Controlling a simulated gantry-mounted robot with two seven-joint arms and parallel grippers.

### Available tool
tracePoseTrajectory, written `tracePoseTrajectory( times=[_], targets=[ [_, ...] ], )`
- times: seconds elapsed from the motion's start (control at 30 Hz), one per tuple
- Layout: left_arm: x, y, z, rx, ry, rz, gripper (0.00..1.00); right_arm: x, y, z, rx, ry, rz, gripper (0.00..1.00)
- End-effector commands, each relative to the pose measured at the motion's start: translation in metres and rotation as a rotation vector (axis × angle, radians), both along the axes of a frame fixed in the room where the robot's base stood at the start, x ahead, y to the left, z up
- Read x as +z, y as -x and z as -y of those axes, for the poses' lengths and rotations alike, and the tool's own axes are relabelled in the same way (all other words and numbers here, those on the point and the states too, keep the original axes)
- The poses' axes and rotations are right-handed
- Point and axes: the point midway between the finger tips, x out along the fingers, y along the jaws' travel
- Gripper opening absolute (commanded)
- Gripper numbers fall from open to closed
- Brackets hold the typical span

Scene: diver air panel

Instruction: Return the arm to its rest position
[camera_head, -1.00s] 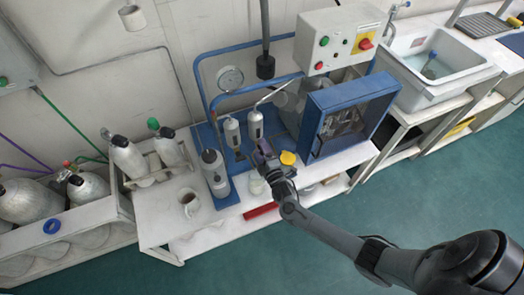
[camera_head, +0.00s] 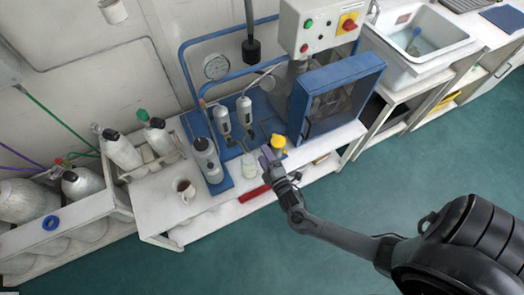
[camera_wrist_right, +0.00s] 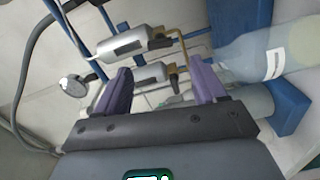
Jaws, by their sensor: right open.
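My right gripper (camera_head: 268,160) is in front of the blue air panel, above the front edge of the white bench (camera_head: 160,212). In the right wrist view my right gripper (camera_wrist_right: 160,92) shows two purple-grey fingers spread apart with nothing held between them. Beyond the fingers are two silver filter cylinders (camera_wrist_right: 125,43) with dark fittings, which also stand on the panel in the head view (camera_head: 245,110). The right arm reaches in from the lower right. My left gripper is not in the head view.
A grey bottle (camera_head: 207,160), a clear jar (camera_head: 250,166) and a yellow-topped item (camera_head: 278,142) stand near the gripper. A blue-framed guard (camera_head: 338,92) is to its right. A mug (camera_head: 185,188) is at left. A red object (camera_head: 252,194) lies on the lower shelf. Green floor in front is clear.

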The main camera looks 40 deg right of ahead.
Motion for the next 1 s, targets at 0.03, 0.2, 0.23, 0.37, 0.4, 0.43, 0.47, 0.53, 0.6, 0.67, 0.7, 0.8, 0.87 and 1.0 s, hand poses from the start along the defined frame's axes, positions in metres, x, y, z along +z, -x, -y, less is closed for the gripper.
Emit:
tracePoseTrajectory(
  times=[0.03,0.2,0.23,0.37,0.4,0.43,0.47,0.53,0.6,0.67,0.7,0.8,0.87,1.0],
  targets=[
    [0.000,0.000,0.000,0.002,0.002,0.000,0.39,0.000,0.001,0.000,0.000,0.000,0.000,0.70],
    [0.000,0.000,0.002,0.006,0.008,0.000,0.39,0.000,0.001,-0.001,0.000,0.000,0.000,0.70],
    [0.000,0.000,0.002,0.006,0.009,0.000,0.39,0.000,0.001,-0.001,0.000,0.000,0.000,0.70],
    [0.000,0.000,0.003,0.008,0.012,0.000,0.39,0.000,0.001,-0.001,0.001,0.000,0.000,0.70],
    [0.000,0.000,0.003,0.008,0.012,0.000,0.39,0.000,0.001,-0.001,0.001,0.000,0.000,0.70],
    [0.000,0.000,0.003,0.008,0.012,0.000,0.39,0.000,0.001,-0.001,0.001,0.000,-0.001,0.70],
    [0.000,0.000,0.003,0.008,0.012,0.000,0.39,-0.001,0.002,-0.001,0.000,0.000,-0.002,0.70],
    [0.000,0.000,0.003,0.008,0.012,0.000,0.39,-0.005,0.007,-0.001,0.001,0.000,-0.011,0.70],
    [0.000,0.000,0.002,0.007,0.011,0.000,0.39,-0.013,0.015,-0.001,0.000,-0.002,-0.028,0.70],
    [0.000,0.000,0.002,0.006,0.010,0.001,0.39,-0.022,0.028,-0.001,-0.004,-0.006,-0.051,0.70],
    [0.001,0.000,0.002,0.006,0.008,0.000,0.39,-0.023,0.038,-0.002,-0.009,-0.016,-0.055,0.70],
    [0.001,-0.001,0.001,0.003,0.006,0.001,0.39,-0.004,0.048,-0.012,-0.001,-0.081,-0.043,0.70],
    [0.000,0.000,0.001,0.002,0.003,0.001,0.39,0.004,0.051,-0.020,0.003,-0.159,-0.074,0.70],
    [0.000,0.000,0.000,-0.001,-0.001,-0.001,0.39,0.025,0.059,-0.044,0.008,-0.437,-0.198,0.70]
  ],
)
